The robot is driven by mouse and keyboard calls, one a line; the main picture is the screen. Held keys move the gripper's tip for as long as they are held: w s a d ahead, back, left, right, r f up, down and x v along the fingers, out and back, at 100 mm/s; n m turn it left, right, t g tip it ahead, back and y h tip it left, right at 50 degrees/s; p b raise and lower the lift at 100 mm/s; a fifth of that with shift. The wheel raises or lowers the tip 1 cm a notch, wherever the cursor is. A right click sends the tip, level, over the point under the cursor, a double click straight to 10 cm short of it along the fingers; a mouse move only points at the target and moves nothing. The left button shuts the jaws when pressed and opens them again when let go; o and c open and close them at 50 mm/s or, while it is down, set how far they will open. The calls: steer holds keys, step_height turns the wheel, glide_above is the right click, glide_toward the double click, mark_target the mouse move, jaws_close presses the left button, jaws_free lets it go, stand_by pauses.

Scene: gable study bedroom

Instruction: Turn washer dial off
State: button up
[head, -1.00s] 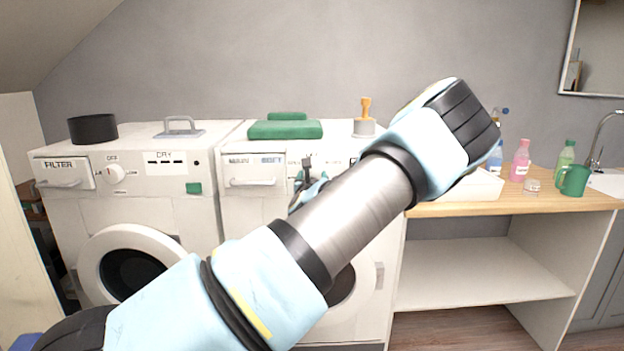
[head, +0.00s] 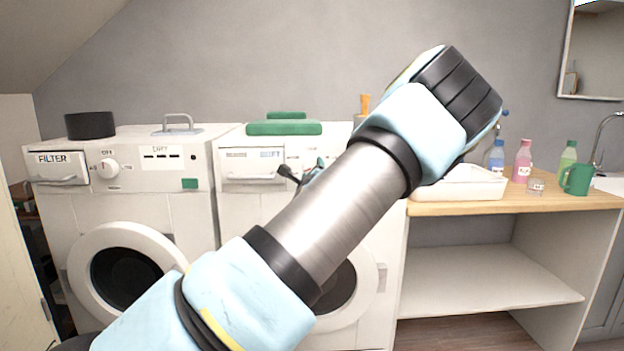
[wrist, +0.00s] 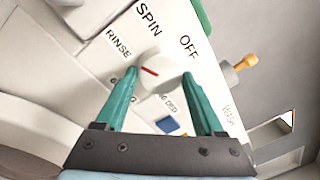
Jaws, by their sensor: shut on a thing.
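The washer (head: 235,205) is the white machine right of the dryer in the head view. Its dial (wrist: 158,73) is a white knob with a red mark, shown in the wrist view. The labels RINSE, SPIN, OFF and WASH stand around it. The red mark lies on the side of the knob towards RINSE, away from OFF. My gripper (wrist: 160,77) has its teal fingers on either side of the knob, shut on it. In the head view my arm covers the dial and most of the gripper.
The dryer (head: 200,210) stands left, with its own dial (head: 108,168) and a round door. A green block (head: 284,128) and an orange-topped item (wrist: 245,62) sit on the washer. A white tray (head: 462,190) and bottles stand on the wooden counter (head: 530,200) at right.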

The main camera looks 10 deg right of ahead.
steer(key=n+y+b, duration=0.1)
steer(key=n+b, duration=0.5)
steer(key=n, duration=0.7)
steer(key=n+y+b, duration=0.1)
steer(key=n+b, duration=0.5)
steer(key=n, duration=0.7)
steer(key=n+g+b, duration=0.1)
steer(key=n+b, duration=0.3)
steer(key=n, duration=0.2)
steer(key=n+b, duration=0.7)
steer(key=n, duration=0.1)
steer(key=n+h+b, duration=0.1)
steer(key=n+b, duration=0.6)
steer(key=n, duration=0.1)
steer(key=shift+a+r+n+g+h, duration=0.1)
steer(key=shift+n+g+h, duration=0.2)
steer(key=shift+n, duration=0.1)
steer(key=shift+r, duration=0.1)
steer(key=shift+n, duration=0.3)
